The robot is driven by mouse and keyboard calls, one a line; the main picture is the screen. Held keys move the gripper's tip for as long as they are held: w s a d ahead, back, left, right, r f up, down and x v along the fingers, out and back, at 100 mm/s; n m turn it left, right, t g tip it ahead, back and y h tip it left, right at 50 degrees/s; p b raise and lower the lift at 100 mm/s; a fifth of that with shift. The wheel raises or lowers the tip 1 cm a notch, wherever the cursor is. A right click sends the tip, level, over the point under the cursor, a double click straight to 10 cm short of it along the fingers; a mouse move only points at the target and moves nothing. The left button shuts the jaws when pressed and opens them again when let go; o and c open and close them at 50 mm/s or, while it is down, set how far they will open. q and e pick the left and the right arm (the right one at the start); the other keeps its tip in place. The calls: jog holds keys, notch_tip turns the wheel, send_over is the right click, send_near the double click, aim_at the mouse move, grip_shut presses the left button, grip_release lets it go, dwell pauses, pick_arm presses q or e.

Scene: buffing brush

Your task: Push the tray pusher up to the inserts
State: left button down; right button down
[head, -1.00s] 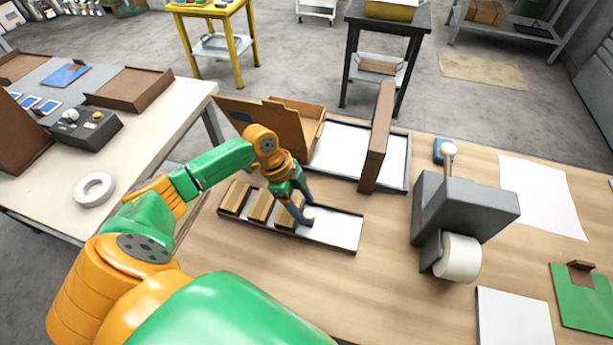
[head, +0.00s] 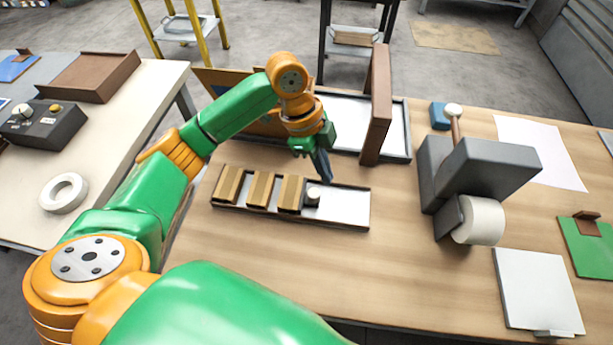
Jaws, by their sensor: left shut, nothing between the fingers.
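A narrow dark-rimmed tray (head: 345,207) lies on the wooden table. Several wooden inserts (head: 260,189) stand in a row in its left part. The tray pusher, whose white round knob (head: 313,195) shows, sits just right of the rightmost insert. I cannot tell whether it touches that insert. The right part of the tray is bare. My left gripper (head: 325,177) is shut and empty, its fingertips pointing down above the tray's back edge, just behind and right of the knob, apparently apart from it. My right gripper is not in view.
Behind is a larger metal tray (head: 398,135) with an upright brown board (head: 378,105), beside an open brown box (head: 215,84). A grey dispenser with a white roll (head: 480,221) stands to the right. The table front is clear. A side table (head: 125,130) stands left.

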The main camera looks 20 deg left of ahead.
aim_at(308, 198)
pick_arm(q)
jog(key=x, duration=0.4)
jog(key=d+x, duration=0.1)
jog(key=x, duration=0.4)
jog(key=shift+d+r+p, duration=0.15)
jog(key=shift+p, duration=0.15)
jog(key=a+p, duration=0.1)
jog(key=a, duration=0.2)
jog(key=shift+s+a, duration=0.1)
jog(key=shift+a, duration=0.55)
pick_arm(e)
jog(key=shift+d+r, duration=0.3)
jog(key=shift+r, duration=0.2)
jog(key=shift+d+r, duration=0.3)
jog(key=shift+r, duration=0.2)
pick_arm(q)
jog(key=a, duration=0.1)
jog(key=s+a+p, duration=0.1)
jog(key=a, duration=0.1)
jog(key=shift+a+p, duration=0.2)
jog(key=shift+p, duration=0.1)
jog(key=shift+s+a, duration=0.15)
jog(key=shift+a, duration=0.3)
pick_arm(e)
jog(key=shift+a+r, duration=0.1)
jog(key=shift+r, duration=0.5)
